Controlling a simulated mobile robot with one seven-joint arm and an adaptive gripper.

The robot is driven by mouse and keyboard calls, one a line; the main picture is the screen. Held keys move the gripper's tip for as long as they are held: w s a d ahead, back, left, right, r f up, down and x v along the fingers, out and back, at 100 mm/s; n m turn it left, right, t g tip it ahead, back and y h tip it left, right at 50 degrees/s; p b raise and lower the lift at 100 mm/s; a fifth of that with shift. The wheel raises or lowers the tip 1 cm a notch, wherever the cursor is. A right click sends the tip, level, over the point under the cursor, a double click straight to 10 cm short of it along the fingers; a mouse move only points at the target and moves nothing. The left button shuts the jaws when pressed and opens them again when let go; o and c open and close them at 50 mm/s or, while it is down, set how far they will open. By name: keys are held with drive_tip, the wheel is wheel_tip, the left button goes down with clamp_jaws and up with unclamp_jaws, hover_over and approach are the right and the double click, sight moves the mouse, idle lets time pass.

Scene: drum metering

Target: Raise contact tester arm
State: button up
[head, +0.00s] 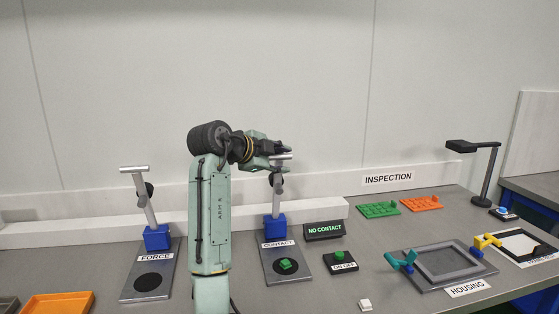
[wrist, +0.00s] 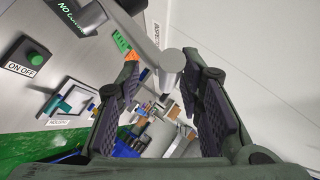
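The contact tester has a grey base plate (head: 304,271), a blue block (head: 274,227) and a grey arm (head: 276,200) rising steeply from it. Its pale crossbar handle (head: 283,157) is at the top, beside my gripper (head: 276,150). A small green piece (head: 286,265) lies on the black disc of the plate. In the wrist view, the rounded handle (wrist: 172,62) shows between the tips of my gripper (wrist: 163,68).
The display (head: 324,230) reads "NO CONTACT". A green button (head: 340,256) labelled ON/OFF stands right of the tester. The similar force tester (head: 150,235) is to the left, behind my arm's side. A housing frame (head: 445,262) and a lamp (head: 487,175) are farther right.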

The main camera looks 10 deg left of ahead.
drive_tip(key=v, duration=1.2)
